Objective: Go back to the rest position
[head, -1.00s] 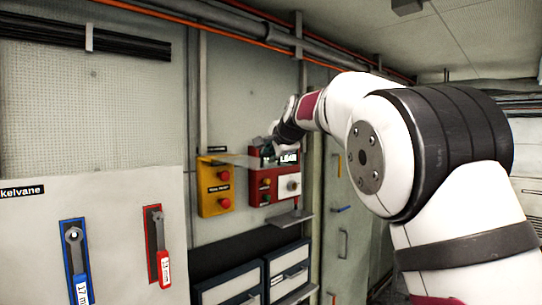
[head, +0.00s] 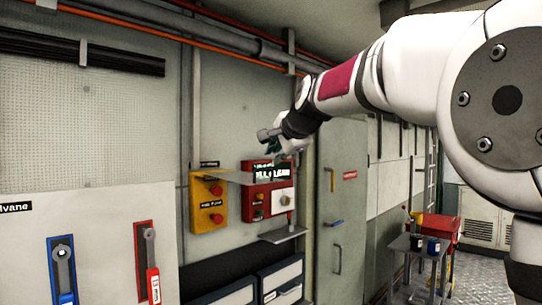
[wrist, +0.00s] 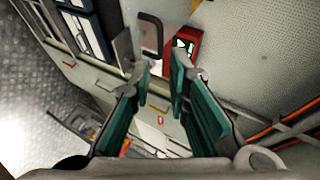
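My gripper (head: 277,143) is raised in front of the wall in the head view, close to the red control box (head: 266,188) and the yellow button box (head: 208,201). I cannot tell from this view how far it is from the wall. In the wrist view my gripper (wrist: 161,80) shows two teal-padded fingers with a clear gap between them and nothing held. The red box (wrist: 188,45) shows beyond the fingertips there. My white arm reaches in from the right of the head view.
Blue and red wrench holders (head: 62,270) hang on the left panel. A narrow shelf (head: 283,234) juts out under the red box, with drawers (head: 282,280) below. A grey trolley (head: 418,246) with a red box stands at the right. Pipes (head: 235,40) run along the upper wall.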

